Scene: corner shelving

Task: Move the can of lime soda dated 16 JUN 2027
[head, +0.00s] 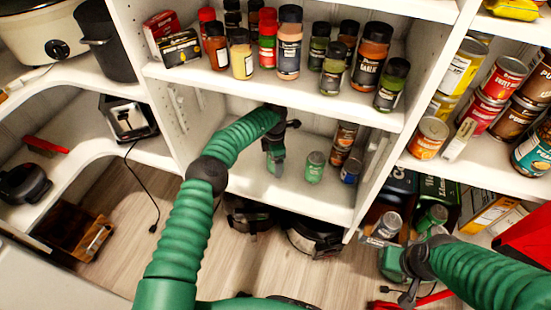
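A green can (314,167) stands upright on the lower middle shelf, with a blue can (350,171) to its right. Another green can (432,218) and a silver-topped can (388,225) are at the lower right, by dark cartons. No date is legible on any can. My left gripper (275,163) points down over the lower middle shelf, left of the green can and apart from it. My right gripper (388,250) is low at the right, close to the silver-topped can; contact is unclear. The fingers of both grippers are too small to read.
Brown cans (343,143) stand behind the blue can. The shelf above (280,88) holds several spice jars. Several food cans (480,110) fill the right shelves. A dark green carton (438,190) stands at the lower right. The lower middle shelf is clear at its front left.

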